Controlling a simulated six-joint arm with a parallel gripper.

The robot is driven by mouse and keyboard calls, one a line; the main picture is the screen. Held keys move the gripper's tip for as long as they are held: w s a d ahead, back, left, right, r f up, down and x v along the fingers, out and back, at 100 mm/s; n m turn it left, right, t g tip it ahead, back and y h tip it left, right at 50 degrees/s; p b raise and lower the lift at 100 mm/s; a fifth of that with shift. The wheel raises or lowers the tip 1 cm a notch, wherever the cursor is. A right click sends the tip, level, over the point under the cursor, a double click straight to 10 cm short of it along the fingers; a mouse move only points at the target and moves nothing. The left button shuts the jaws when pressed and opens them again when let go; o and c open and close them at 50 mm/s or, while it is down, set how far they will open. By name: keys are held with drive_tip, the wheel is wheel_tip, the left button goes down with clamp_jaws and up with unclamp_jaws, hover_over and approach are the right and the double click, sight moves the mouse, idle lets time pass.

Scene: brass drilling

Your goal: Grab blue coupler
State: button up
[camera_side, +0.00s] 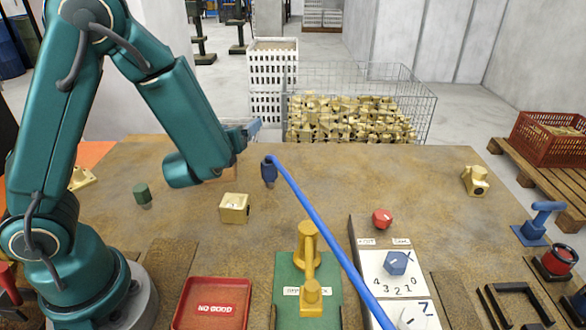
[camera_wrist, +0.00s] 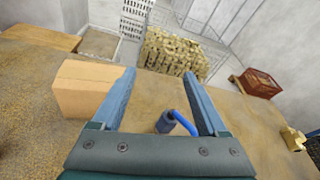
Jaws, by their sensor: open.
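The blue coupler (camera_side: 269,172) is a dark blue cylinder standing on the table, with a bright blue hose (camera_side: 325,235) running from its top toward the front right. The coupler also shows in the wrist view (camera_wrist: 165,123), low between my fingers, with the hose curving off to its right. My gripper (camera_side: 250,130) is open and empty, behind and slightly left of the coupler in the side view and above the table. In the wrist view my gripper's two blue fingers (camera_wrist: 158,74) point forward, apart from the coupler.
A cardboard box (camera_wrist: 84,90) stands left of my fingers. A green-based piece (camera_side: 142,194) and a brass block (camera_side: 235,208) stand left of the coupler. A red knob (camera_side: 382,218), brass fixture (camera_side: 307,260) and red tray (camera_side: 211,305) are nearer. A wire basket (camera_side: 360,105) stands behind.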

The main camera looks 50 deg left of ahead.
sight(266, 166)
drive_tip(key=d+f+m+h, duration=0.1)
drive_tip(key=f, duration=0.1)
drive_tip(key=d+f+m+h, duration=0.1)
drive_tip(key=d+f+m, duration=0.1)
drive_tip(key=f, duration=0.1)
drive_tip(key=w+d+f+m+h, duration=0.1)
drive_tip(key=f, duration=0.1)
drive_tip(key=shift+d+f+m, duration=0.25)
drive_tip(key=shift+f+m, duration=0.05)
drive_tip(key=shift+m, duration=0.1)
drive_tip(key=shift+w+f, duration=0.1)
drive_tip(key=shift+f, duration=0.15)
drive_tip(key=shift+x, duration=2.4)
drive_tip(key=shift+d, duration=0.1)
clamp_jaws()
